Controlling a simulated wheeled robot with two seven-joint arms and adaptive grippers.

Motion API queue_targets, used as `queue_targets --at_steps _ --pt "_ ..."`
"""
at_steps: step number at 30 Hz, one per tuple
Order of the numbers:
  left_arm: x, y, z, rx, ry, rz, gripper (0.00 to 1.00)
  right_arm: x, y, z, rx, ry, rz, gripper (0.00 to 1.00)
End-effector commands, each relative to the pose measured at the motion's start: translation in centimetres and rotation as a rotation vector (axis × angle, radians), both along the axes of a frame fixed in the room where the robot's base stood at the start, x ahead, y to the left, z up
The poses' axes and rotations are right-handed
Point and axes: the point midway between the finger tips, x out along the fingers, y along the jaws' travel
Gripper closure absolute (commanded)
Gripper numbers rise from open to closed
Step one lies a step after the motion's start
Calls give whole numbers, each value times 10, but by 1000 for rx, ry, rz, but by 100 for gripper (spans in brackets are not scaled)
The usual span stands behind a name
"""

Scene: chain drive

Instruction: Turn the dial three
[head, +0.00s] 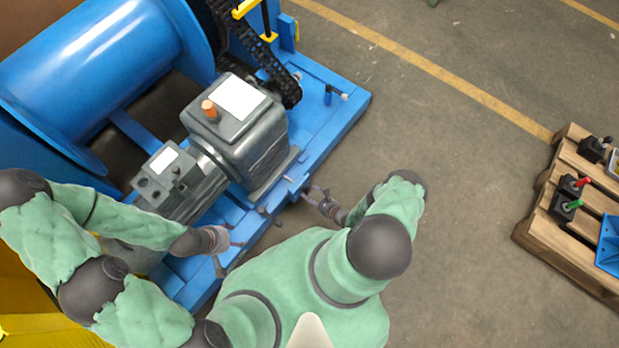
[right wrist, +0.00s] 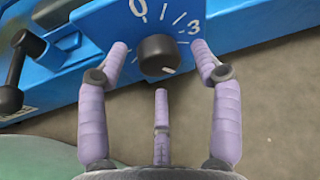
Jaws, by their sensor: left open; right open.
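The dial (right wrist: 157,55) is a black knob on the blue panel (right wrist: 62,45), seen in the right wrist view. White ticks with a 0 at its upper left and a 3 at its upper right surround it. A pale mark on the knob is at its lower right, away from both numerals. My right gripper (right wrist: 159,50) is open, its fingertips on either side of the knob with gaps to it. In the head view my right gripper (head: 322,204) is at the blue base's front edge; the dial is not visible there. My left gripper (head: 226,246) is open and empty over the base.
A black lever (right wrist: 14,78) stands left of the dial. A grey gear motor (head: 240,130) and a blue drum (head: 95,65) sit on the blue base (head: 345,108). A pallet (head: 545,200) with control boxes stands at right. The floor between is clear.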

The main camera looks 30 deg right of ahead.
Motion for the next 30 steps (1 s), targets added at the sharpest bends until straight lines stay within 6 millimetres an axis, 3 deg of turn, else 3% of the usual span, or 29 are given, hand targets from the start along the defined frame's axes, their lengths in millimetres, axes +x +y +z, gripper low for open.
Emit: queue_targets --at_steps 9,15,30 --pt "0 0 0 0 0 0 35 -56 -19 23 0 2 -8 35" --pt "0 0 0 0 0 0 35 -81 -26 34 -1 1 -5 35" --pt "0 0 0 0 0 0 35 -92 -28 38 -2 0 -2 35"
